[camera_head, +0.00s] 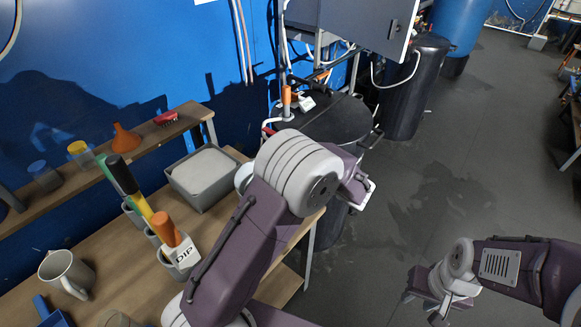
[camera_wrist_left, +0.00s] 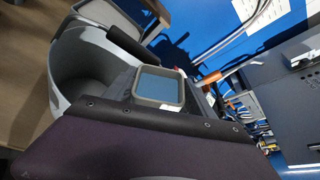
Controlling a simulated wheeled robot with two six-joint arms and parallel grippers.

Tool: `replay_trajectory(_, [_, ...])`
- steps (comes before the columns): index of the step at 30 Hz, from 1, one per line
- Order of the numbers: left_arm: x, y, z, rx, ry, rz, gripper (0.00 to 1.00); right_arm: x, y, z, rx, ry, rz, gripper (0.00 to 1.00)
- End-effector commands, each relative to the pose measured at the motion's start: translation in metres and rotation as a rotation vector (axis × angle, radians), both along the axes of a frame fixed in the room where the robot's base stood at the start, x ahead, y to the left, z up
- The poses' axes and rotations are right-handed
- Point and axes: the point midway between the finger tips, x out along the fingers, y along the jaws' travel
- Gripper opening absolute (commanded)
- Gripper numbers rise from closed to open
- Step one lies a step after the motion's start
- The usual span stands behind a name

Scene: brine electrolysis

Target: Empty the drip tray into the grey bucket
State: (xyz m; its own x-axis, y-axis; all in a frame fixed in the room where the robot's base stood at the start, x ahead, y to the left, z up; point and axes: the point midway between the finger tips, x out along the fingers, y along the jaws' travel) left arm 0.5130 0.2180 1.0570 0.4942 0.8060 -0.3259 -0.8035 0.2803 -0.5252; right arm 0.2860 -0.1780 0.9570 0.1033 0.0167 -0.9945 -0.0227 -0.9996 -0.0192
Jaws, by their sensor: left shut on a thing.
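My left gripper (camera_head: 360,190) is mostly hidden behind its own wrist in the head view, out past the bench's right end. In the left wrist view a small square grey tray (camera_wrist_left: 160,88), seemingly the drip tray with a blue-grey inside, sits at the jaws, which are shut on it. The grey bucket (camera_wrist_left: 65,68) is open-topped, large and close by on the left of that view. A pale rim beside my left wrist (camera_head: 243,177) may be the bucket; most of it is covered. My right gripper (camera_head: 438,296) appears open and empty, low over the floor.
The wooden bench (camera_head: 105,237) holds a grey tub (camera_head: 203,178), a mug (camera_head: 66,273) and several upright coloured-handled tools. A shelf (camera_head: 160,132) carries an orange funnel (camera_head: 125,138). A black drum (camera_head: 335,118) stands beyond my left wrist.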

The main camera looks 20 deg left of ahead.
Motion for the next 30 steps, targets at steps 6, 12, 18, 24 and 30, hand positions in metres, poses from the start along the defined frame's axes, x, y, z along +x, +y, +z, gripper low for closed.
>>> replay_trajectory(6, [-0.003, 0.001, -0.007, -0.037, -0.107, -0.001, 0.17, 0.000, 0.000, -0.034, 0.000, 0.000, 0.000, 0.36])
replay_trajectory(12, [-0.007, 0.002, -0.007, -0.071, -0.206, -0.001, 0.17, 0.000, 0.000, -0.059, 0.000, 0.000, 0.000, 0.36])
replay_trajectory(18, [-0.010, 0.003, -0.007, -0.106, -0.305, -0.001, 0.17, 0.000, 0.000, -0.083, 0.000, 0.000, 0.000, 0.36])
replay_trajectory(24, [-0.013, 0.004, -0.008, -0.142, -0.408, 0.000, 0.17, 0.000, 0.000, -0.108, 0.000, 0.000, 0.000, 0.36])
replay_trajectory(30, [-0.016, 0.005, -0.008, -0.174, -0.504, 0.000, 0.17, 0.000, 0.000, -0.133, 0.000, 0.000, 0.000, 0.36])
